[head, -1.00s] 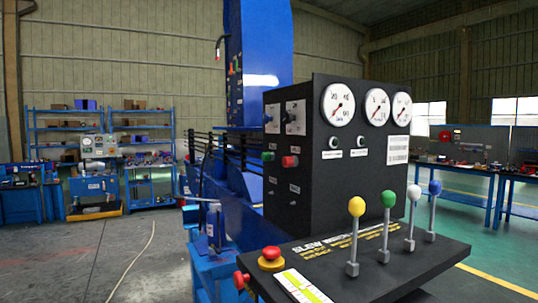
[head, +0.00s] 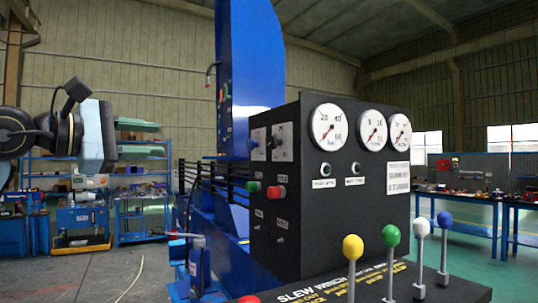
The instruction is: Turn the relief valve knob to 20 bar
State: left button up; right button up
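A black control box (head: 330,225) stands at the centre right. Its front has a white gauge (head: 328,127) marked 20, 40 and 60, with a thin red needle; I cannot read its exact value. Below the gauges are two small round knobs, a left one (head: 326,168) and a right one (head: 355,168). Their labels are too small to read, so I cannot tell which is the relief valve knob. My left gripper (head: 150,139) is raised at the left, well apart from the box, with its fingers spread and empty. My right gripper is out of view.
Two more gauges (head: 373,127) (head: 399,129) sit to the right. A green button (head: 254,187), a red button (head: 276,191) and switches are on the side face. Upright levers with coloured balls (head: 391,236) stand before the box. Free air lies between gripper and box.

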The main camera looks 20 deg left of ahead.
aim_at(273, 140)
jog(key=u, duration=1.7)
jog(key=i, duration=0.5)
jog(key=z, duration=2.3)
